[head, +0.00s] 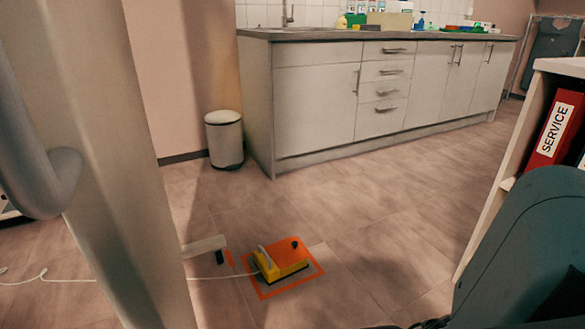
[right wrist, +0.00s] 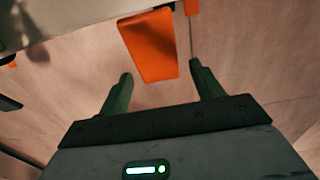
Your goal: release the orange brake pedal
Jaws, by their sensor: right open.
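In the right wrist view an orange pedal (right wrist: 150,45), a flat tapered plate, sticks out from under a pale edge at the top. My right gripper (right wrist: 160,71) is open and empty, with its two green fingers pointing at the pedal's free end, one on either side. Whether a finger touches it I cannot tell. In the head view a yellow foot unit (head: 281,259) with an orange top and a black knob sits on the floor inside an orange-marked square. I cannot tell whether its orange part is the pedal in the wrist view. My left gripper is not in view.
A white cable (head: 110,280) runs left across the floor from the foot unit. A small bin (head: 224,140) stands beside the cabinets (head: 390,90). A shelf with a red SERVICE binder (head: 555,128) is at right.

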